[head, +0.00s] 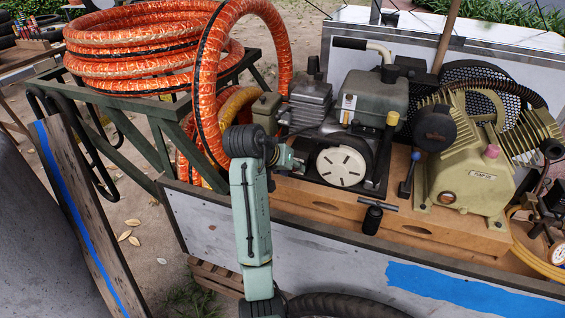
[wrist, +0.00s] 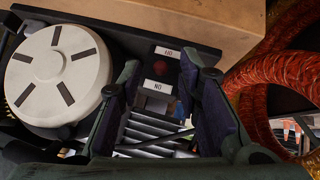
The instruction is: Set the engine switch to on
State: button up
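The engine switch (wrist: 160,69) is a dark panel with a dull red middle part, seen in the wrist view. Two white labels flank it. The lower one (wrist: 157,86) appears to read ON upside down. The upper one (wrist: 167,52) is likely OFF, also inverted. I cannot tell which way the switch is set. My gripper (wrist: 165,72) is open and empty, its fingers on either side of the switch in the picture. Contact cannot be told. In the head view my gripper (head: 292,160) is at the left side of the engine (head: 373,98), and the switch is hidden there.
The engine's round white slotted cover (head: 341,166) is just right of my gripper. Orange hose coils (head: 140,50) hang on a green rack at the left, and a hose loop passes close behind my arm. A wooden base (head: 390,222) lies under the engine. The compressor pump (head: 470,175) stands right.

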jog(key=v, duration=1)
jog(key=shift+s+a+r, duration=0.2)
jog(key=shift+s, duration=0.1)
